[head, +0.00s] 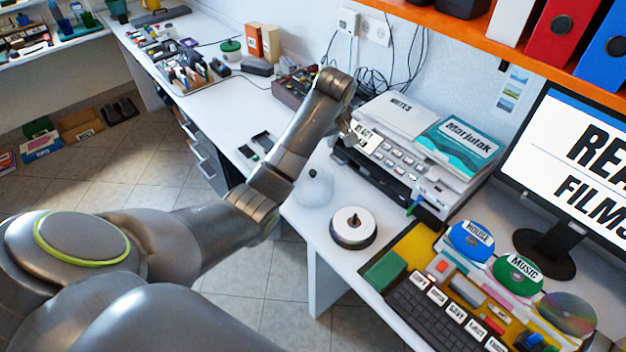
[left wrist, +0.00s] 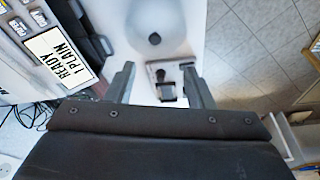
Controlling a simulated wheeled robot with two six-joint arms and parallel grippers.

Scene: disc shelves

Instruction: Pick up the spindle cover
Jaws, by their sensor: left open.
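The spindle cover (head: 315,187) is a pale translucent dome with a knob on top. It stands on the white desk near its front edge, left of the disc spindle (head: 353,226), which holds a stack of discs. In the left wrist view the cover (left wrist: 152,22) is at the top centre, beyond the fingertips. My left gripper (head: 349,132) is above and to the right of the cover, beside the printer. In the left wrist view its fingers (left wrist: 158,80) are apart, with nothing held between them. My right gripper is not in view.
The printer (head: 400,150) stands close behind the cover. A keyboard (head: 430,315), labelled discs and a monitor (head: 575,150) are to the right. Small dark items (head: 258,142) lie on the desk to the left. An orange shelf (head: 450,28) with binders hangs above.

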